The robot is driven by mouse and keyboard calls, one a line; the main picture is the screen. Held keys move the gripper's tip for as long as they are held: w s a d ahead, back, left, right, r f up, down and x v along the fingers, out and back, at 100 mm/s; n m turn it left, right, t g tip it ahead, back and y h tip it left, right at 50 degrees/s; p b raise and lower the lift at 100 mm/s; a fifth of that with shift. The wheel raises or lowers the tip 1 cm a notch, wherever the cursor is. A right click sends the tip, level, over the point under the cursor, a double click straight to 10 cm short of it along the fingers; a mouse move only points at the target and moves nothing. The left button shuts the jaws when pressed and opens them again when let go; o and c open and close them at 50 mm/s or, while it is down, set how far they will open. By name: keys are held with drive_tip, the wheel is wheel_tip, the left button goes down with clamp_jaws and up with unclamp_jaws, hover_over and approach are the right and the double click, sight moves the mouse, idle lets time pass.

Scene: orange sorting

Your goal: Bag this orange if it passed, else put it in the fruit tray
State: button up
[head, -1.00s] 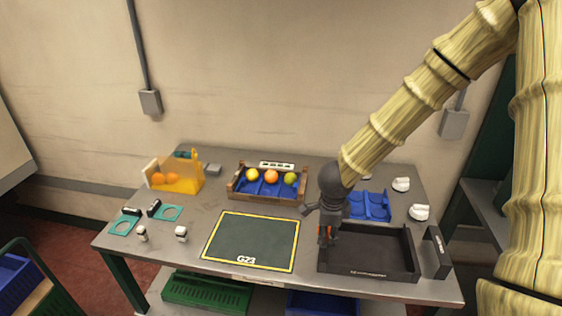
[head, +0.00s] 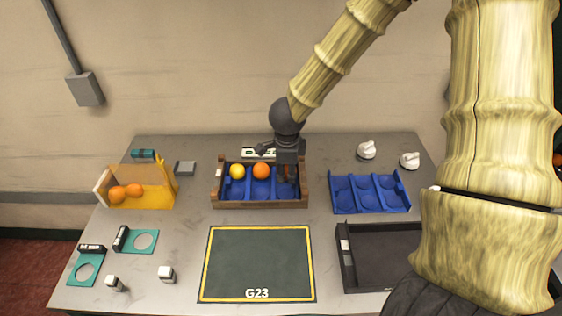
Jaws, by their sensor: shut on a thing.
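My gripper (head: 286,174) is over the right compartment of the wooden-sided crate with a blue divided insert (head: 216,196). It is shut on an orange, of which only a sliver (head: 285,173) shows between the dark fingers; I cannot tell whether it touches the crate. A yellow fruit (head: 237,171) lies in the crate's left compartment and another orange (head: 261,171) in the middle one. The yellow-green fruit on the right is hidden by my gripper. At the left, a translucent yellow bag-like holder (head: 150,199) contains oranges (head: 126,191).
An empty blue three-part tray (head: 371,207) and a black tray (head: 343,265) stand at right, the latter partly behind my arm. A dark mat marked G23 (head: 258,262) lies bare in front. Teal ring gauges (head: 143,242) and small white-topped blocks (head: 166,273) are at left.

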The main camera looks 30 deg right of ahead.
drive_tip(key=shift+s+f, duration=0.1)
drive_tip(key=shift+s, duration=0.1)
drive_tip(key=shift+f+b, duration=0.2)
drive_tip(key=shift+b, duration=0.25)
drive_tip(key=shift+b+x, duration=0.6)
drive_tip(key=shift+x, duration=0.2)
drive_tip(key=shift+s+a+f+b, duration=0.1)
drive_tip(key=shift+f+b, duration=0.6)
drive_tip(key=shift+b, duration=0.25)
drive_tip(key=shift+b+x, duration=0.85)
drive_tip(key=shift+b, duration=0.1)
drive_tip(key=shift+s+a+f+b, duration=0.1)
drive_tip(key=shift+f+b, duration=0.5)
drive_tip(key=shift+f, duration=0.6)
drive_tip(key=shift+f, duration=0.25)
